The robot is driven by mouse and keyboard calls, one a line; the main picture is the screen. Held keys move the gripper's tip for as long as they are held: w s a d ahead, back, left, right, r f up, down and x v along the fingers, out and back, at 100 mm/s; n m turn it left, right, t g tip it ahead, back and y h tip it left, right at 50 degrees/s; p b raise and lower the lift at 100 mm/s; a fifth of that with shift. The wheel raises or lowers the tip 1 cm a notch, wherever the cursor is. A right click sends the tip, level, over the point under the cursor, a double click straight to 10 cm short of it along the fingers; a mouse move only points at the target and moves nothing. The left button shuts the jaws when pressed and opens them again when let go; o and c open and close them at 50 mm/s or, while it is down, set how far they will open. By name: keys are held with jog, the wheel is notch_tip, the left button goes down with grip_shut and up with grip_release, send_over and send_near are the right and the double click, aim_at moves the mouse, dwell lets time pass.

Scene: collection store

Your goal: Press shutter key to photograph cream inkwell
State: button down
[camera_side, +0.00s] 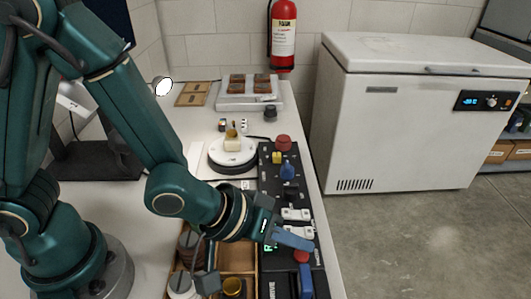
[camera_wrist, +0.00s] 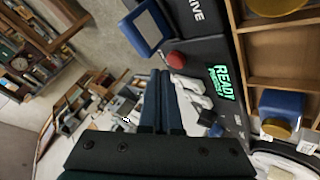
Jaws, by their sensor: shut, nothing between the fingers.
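The cream inkwell (camera_side: 232,145), with a brass-coloured top, stands upright on a round white turntable (camera_side: 226,162). The black control panel (camera_side: 268,195) runs along the bench's right side. It has white keys (camera_side: 297,214) and a red button (camera_side: 302,256). I cannot read which one is the shutter key. My gripper (camera_side: 312,246) is shut and empty, its blue fingers low over the panel near the red button and white keys. In the wrist view the fingertips (camera_wrist: 160,72) appear just short of the red button (camera_wrist: 176,59); contact cannot be told. A green READY display (camera_wrist: 222,82) is lit.
A wooden compartment tray (camera_side: 240,259) with jars lies left of the panel. A blue lever (camera_side: 305,280) is at the panel's near end; red, yellow and blue controls are at its far end. A white freezer (camera_side: 400,120) stands right of the bench across open floor.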

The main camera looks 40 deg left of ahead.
aim_at(294, 258)
jog(key=shift+f, duration=0.1)
jog(key=shift+f, duration=0.3)
jog(key=shift+f, duration=0.45)
dwell(0.9)
dwell(0.3)
jog(key=shift+r, duration=0.85)
jog(key=shift+r, duration=2.55)
